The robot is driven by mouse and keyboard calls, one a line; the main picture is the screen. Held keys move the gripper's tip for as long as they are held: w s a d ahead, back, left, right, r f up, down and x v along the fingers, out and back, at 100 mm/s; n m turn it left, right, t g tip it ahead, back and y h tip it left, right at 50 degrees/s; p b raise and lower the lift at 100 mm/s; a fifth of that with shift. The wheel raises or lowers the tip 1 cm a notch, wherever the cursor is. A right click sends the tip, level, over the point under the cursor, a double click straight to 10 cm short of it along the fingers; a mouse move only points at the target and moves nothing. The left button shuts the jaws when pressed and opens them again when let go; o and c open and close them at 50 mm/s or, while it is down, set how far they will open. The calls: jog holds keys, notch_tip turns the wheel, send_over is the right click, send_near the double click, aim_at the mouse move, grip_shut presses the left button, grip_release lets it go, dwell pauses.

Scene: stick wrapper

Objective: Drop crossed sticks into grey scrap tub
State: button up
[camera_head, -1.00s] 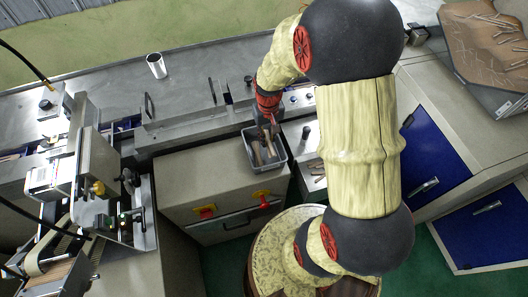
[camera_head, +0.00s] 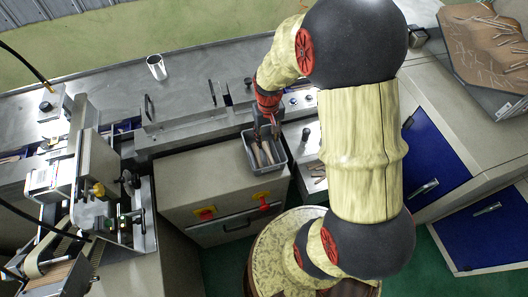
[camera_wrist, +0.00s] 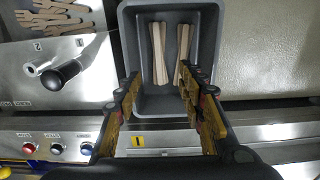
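The grey scrap tub (camera_head: 284,163) stands at the edge of the machine, below my gripper in the head view. The wrist view looks down into the tub (camera_wrist: 206,20), where two groups of wooden sticks (camera_wrist: 158,52) lie on its floor; the second group (camera_wrist: 183,50) is to the right. My gripper (camera_wrist: 161,90) is open over the tub's near part, its two fingers wide apart with nothing between them. In the head view my gripper (camera_head: 266,132) is at the tub's far end.
A control panel with a black knob (camera_wrist: 62,74) and several buttons (camera_wrist: 57,149) adjoins the tub on the left in the wrist view. A white cup (camera_head: 156,67) stands on the metal table.

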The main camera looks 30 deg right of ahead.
notch_tip(320, 180, up, 11)
dwell(0.4)
jog(key=shift+r, duration=0.1)
jog(key=shift+s, duration=0.1)
jog(key=s+a+r+n+t+b, duration=0.3)
jog(key=s+a+r+t+b, duration=0.2)
jog(key=s+a+r, duration=0.6)
jog(key=shift+s+a+t+b, duration=0.3)
jog(key=shift+s+a, duration=0.35)
jog(key=shift+s, duration=0.4)
jog(key=shift+c, duration=0.8)
